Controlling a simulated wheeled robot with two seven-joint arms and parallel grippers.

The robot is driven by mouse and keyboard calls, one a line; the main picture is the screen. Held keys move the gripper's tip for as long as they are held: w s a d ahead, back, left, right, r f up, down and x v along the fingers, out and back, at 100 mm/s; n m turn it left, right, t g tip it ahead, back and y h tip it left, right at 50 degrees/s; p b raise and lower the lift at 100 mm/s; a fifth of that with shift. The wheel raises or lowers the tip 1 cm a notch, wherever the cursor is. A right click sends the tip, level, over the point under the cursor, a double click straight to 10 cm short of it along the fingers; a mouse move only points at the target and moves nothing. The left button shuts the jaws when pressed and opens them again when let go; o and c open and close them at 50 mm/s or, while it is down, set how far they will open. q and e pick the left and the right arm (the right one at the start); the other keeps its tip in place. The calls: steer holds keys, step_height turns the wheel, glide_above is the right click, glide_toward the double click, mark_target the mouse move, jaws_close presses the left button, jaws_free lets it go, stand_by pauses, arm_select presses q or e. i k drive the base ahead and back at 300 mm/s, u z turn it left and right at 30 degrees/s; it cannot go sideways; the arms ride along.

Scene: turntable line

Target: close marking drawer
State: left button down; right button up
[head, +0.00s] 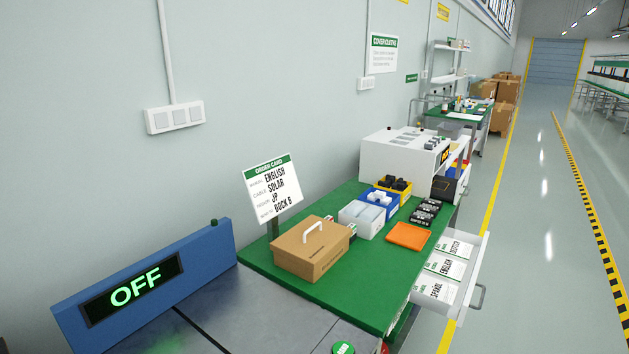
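The marking drawer (474,272) is a white drawer pulled out from the right side of the green-topped bench (350,304). It is open and holds several white cards, with "English" and "Spanish"-like lettering partly readable. Its grey handle (479,296) faces right, over the aisle floor. Neither of my grippers shows in the head view, so their position relative to the drawer is not visible.
A blue "OFF" display (145,283) is at the left. The aisle floor (545,250) beyond the drawer is clear.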

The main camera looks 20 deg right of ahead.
mark_target(447, 189)
steer(key=z, duration=0.45)
steer(key=k, duration=0.55)
steer(key=z, duration=1.25)
steer(key=i, duration=2)
steer(key=k, duration=0.55)
steer(key=z, duration=0.85)
steer(key=i, duration=1.85)
steer(key=u, duration=0.5)
steer(key=i, duration=1.65)
steer(key=u, duration=2)
steer(key=i, duration=0.75)
steer(key=u, duration=0.65)
